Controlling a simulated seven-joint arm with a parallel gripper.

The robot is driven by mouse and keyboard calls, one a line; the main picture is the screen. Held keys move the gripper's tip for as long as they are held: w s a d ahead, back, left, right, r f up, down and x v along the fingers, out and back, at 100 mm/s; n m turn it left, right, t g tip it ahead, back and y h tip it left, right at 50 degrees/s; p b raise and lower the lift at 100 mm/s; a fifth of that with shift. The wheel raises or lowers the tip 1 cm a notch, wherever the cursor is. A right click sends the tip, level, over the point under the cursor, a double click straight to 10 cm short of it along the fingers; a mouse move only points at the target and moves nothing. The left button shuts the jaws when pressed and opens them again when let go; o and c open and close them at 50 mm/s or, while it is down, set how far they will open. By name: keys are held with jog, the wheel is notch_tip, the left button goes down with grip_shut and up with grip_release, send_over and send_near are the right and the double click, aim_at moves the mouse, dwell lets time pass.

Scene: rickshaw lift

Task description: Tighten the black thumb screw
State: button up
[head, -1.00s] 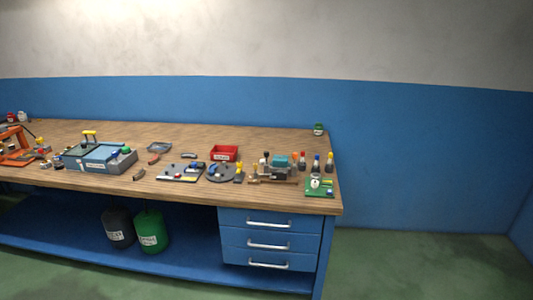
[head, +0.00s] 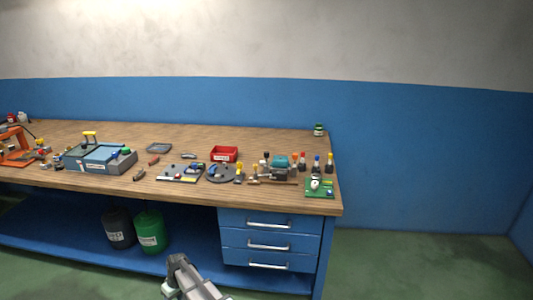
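A small black knob (head: 265,158) stands at the left of a fixture with a teal block (head: 280,163) on the right part of the bench. It may be the black thumb screw, but it is too small to be sure. My gripper end (head: 178,268) shows as a grey shape at the bottom edge, low in front of the bench and well apart from the fixture. Its fingers cannot be made out, nor whether anything is between them.
The wooden bench (head: 215,140) also holds a red bin (head: 223,153), a grey-blue box (head: 98,158), a round dark plate (head: 221,173), a green board (head: 320,187) and several colored-handled tools. Black (head: 118,228) and green canisters (head: 149,230) stand below. The drawers (head: 268,238) are shut.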

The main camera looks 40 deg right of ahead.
jog(key=w+r+n+t, duration=0.1)
jog(key=w+r+t, duration=0.1)
jog(key=w+r, duration=1.15)
jog(key=w+d+r+n+t+y, duration=0.1)
jog(key=w+d+r+n+t, duration=0.1)
jog(key=w+r, duration=1)
jog(key=w+d+r+n+t+y, duration=0.15)
jog(key=w+r, duration=0.65)
jog(key=r, duration=0.8)
notch_tip(320, 180, up, 15)
jog(key=m+g+h, duration=0.2)
jog(key=g+h, duration=0.3)
jog(key=g, duration=0.1)
send_over(267, 152)
jog(key=shift+n, duration=0.25)
notch_tip(267, 152, down, 13)
jog(key=shift+a+f, duration=0.1)
jog(key=shift+a, duration=0.05)
